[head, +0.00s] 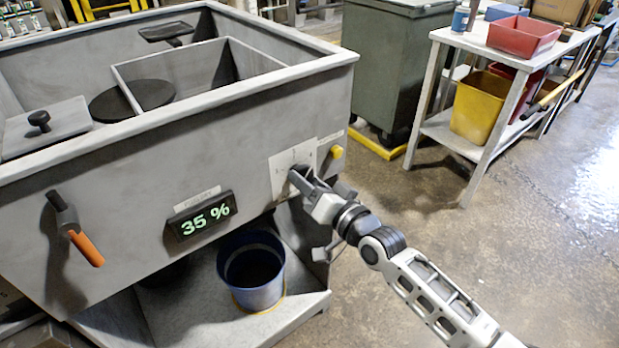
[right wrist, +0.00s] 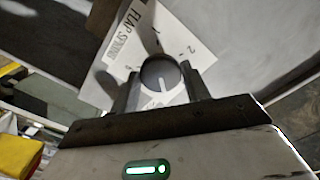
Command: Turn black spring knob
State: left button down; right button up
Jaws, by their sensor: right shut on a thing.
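The black spring knob (right wrist: 161,79) is a round dark dial with a white pointer line, on a white plate (right wrist: 140,40) lettered "FLAP SPRING". In the head view the plate (head: 291,168) is on the front of the grey compactor, near its right corner, and my gripper mostly hides the knob. My right gripper (head: 301,182) reaches the plate from the right. In the right wrist view its two fingers (right wrist: 161,88) stand on either side of the knob, shut on it. The pointer line aims toward the gripper, at the bottom of the picture. My left gripper is not in view.
A yellow button (head: 337,152) sits right of the plate. A display (head: 203,215) reading 35 % and an orange-handled lever (head: 86,247) are to the left. A blue bucket (head: 252,272) stands below. A green bin (head: 400,60) and a bench (head: 483,43) stand behind; the right floor is clear.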

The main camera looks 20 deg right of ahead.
jog(key=shift+m, duration=0.6)
jog(key=o, duration=1)
jog(key=shift+c, duration=0.2)
jog(key=v, duration=1.6)
